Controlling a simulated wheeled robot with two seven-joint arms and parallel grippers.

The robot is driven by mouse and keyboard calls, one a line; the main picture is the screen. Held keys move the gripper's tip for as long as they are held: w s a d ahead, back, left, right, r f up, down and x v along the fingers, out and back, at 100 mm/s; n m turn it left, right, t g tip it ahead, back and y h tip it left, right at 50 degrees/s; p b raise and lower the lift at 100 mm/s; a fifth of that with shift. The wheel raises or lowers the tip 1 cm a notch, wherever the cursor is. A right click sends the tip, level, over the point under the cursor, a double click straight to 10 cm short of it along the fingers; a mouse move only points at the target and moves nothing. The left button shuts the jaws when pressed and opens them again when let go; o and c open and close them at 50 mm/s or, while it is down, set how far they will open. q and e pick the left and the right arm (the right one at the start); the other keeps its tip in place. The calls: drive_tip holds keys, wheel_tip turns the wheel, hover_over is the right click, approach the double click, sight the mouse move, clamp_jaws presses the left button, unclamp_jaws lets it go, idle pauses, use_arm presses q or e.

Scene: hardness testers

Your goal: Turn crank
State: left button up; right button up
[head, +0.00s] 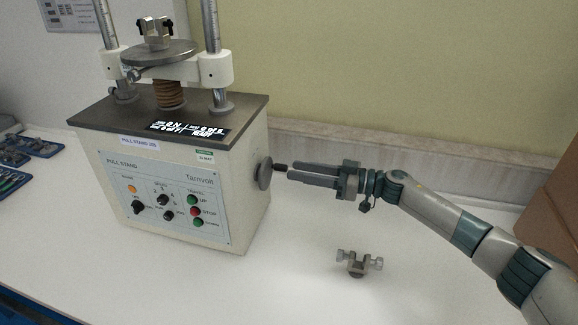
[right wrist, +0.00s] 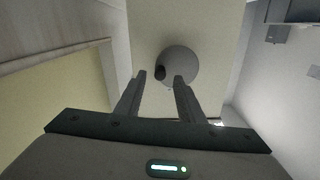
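The crank is a grey round disc (head: 264,173) with a short dark handle (head: 280,168), on the right side of the pull stand (head: 170,170). My right gripper (head: 290,172) comes in from the right, its fingertips at the handle's outer end. In the right wrist view the fingers (right wrist: 161,77) are spread apart, with the dark handle (right wrist: 160,72) in line with the gap between them and the disc (right wrist: 180,66) behind. I cannot tell whether the fingertips overlap the handle or touch it. My left gripper is out of view.
A small metal clamp with two knobs (head: 358,263) lies on the white table (head: 300,285) below my right gripper. Blue trays of tools (head: 30,146) lie at the left. A brown box (head: 550,180) stands at the right. A wall is behind. The table front is mostly clear.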

sight(271, 175)
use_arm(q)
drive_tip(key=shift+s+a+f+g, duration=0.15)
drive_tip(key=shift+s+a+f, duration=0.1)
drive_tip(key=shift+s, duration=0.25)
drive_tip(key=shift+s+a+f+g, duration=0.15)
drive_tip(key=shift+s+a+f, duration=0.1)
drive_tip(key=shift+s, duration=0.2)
use_arm(e)
drive_tip(key=x, duration=0.3)
drive_tip(key=shift+a, duration=0.4)
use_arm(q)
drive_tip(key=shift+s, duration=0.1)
use_arm(e)
clamp_jaws()
